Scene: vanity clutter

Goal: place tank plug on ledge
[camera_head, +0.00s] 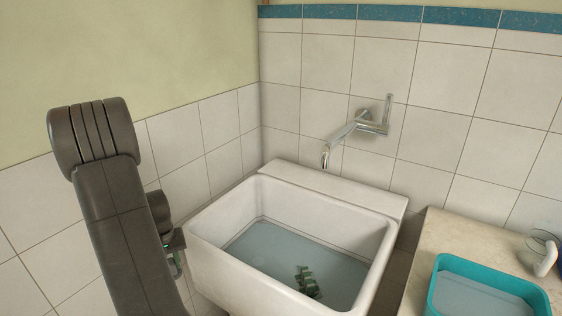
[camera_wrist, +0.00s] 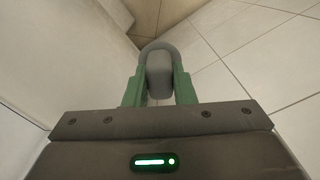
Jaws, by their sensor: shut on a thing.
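My gripper (camera_wrist: 158,72) has green fingers closed on a rounded grey thing (camera_wrist: 159,80), which I take for the tank plug. In the head view my gripper (camera_head: 177,264) shows only in part at the left outer side of the white sink, mostly hidden by my arm; the plug cannot be made out there. The sink (camera_head: 240,279) holds shallow water. A flat white ledge (camera_head: 335,188) runs along the sink's back, below the tap, and looks bare.
A green ridged object (camera_head: 306,282) lies in the sink water. A metal tap (camera_head: 352,128) juts from the tiled wall over the ledge. A beige counter (camera_head: 455,235) at right bears a teal tub (camera_head: 437,292) of water and a white-handled item (camera_head: 546,259).

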